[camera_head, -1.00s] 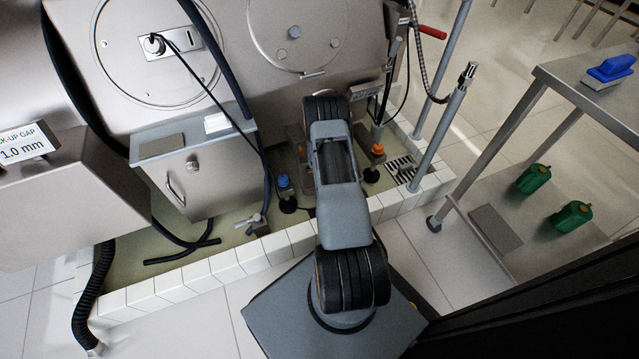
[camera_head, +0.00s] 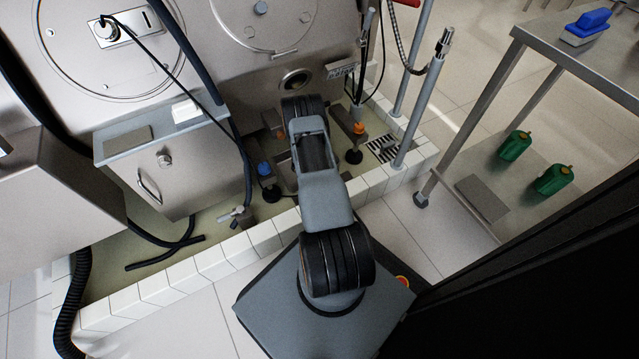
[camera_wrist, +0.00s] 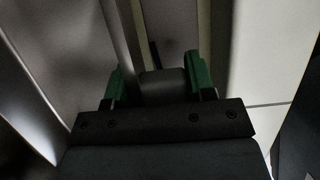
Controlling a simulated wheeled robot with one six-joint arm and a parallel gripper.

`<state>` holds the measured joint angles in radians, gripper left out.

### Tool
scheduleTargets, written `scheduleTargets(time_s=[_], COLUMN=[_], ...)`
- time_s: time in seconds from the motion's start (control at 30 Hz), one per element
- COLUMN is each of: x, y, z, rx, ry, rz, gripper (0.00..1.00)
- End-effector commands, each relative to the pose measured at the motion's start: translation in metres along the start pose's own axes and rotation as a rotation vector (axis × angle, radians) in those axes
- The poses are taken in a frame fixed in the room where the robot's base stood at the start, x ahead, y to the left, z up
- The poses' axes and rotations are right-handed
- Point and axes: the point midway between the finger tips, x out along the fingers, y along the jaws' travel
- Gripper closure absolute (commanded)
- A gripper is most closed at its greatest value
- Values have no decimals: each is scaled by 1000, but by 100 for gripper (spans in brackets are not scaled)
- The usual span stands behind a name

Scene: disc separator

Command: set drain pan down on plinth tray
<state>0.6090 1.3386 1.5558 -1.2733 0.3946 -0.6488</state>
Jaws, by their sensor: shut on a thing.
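My gripper (camera_wrist: 157,78) shows in the wrist view with two green fingers, shut on a dark grey piece. That piece seems to be part of the drain pan (camera_wrist: 163,86); the rest of the pan is hidden or too dark to make out. In the head view my arm covers the gripper and what it holds, low in front of the steel machine. An olive-floored area (camera_head: 207,208) inside a white tiled kerb lies under the machine. I cannot pick out a separate plinth tray there.
Machine feet with blue (camera_head: 264,168) and orange (camera_head: 359,127) parts flank my arm. A floor grate (camera_head: 383,149), an upright pipe (camera_head: 420,105) and a steel cart (camera_head: 570,60) with green cans stand right. A cabinet (camera_head: 165,170) and black hoses are left.

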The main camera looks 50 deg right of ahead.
Motion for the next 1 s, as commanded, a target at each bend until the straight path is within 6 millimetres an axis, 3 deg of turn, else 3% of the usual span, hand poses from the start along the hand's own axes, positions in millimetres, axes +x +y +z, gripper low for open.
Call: scheduleTargets(time_s=[0.1, 0.57, 0.6, 0.83, 1.0], x=[15, 20, 19, 19, 19], y=[0, 0, 0, 0, 0], z=[-6, -7, -7, -7, -7], rx=[1, 3, 2, 2, 2], ry=[0, -1, 0, 0, 0], rz=[1, 1, 0, 0, 0], gripper=[98, 98, 48, 26, 25])
